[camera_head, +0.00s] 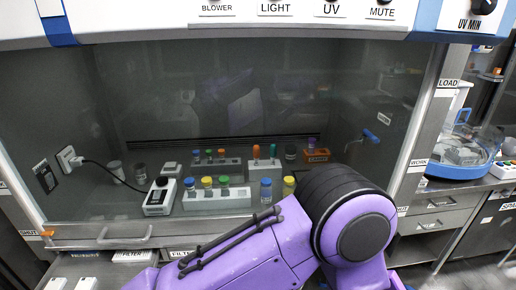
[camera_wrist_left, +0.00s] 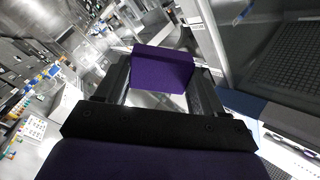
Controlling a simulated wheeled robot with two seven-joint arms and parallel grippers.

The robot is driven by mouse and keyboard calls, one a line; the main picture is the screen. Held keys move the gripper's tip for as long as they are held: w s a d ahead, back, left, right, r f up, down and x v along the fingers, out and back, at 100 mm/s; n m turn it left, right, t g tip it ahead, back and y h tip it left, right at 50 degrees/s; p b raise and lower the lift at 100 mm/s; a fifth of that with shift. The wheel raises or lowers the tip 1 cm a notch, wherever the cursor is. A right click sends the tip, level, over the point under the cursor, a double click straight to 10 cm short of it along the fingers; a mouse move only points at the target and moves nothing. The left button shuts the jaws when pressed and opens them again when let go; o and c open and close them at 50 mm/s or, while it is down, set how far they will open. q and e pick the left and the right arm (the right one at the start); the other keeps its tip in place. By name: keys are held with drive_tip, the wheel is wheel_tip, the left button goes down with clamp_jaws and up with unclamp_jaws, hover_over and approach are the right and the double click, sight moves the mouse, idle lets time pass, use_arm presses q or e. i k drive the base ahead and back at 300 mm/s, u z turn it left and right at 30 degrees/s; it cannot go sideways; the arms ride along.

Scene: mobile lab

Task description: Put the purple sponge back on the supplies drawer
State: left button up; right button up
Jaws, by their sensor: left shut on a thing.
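The purple sponge (camera_wrist_left: 162,70) is a dark purple block in the left wrist view. My left gripper (camera_wrist_left: 160,84) is shut on it, with one black finger on each side. The sponge is held up in the air, apart from any surface that I can make out. In the head view neither the sponge nor a gripper shows; my purple arm covers the lower middle. An open drawer (camera_head: 95,264) with label cards shows at the lower left of the head view. I cannot tell whether it is the supplies drawer. My right gripper is in neither view.
A fume hood with a glass sash (camera_head: 235,90) fills the head view. Inside are a white tube rack (camera_head: 215,200), several capped vials and a small white device (camera_head: 160,197). A blue-rimmed machine (camera_head: 462,155) stands on the right bench above a closed drawer (camera_head: 440,203).

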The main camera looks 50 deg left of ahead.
sight(85, 273)
drive_tip(key=z, duration=1.55)
drive_tip(key=k, duration=1.8)
drive_tip(key=u, duration=2.75)
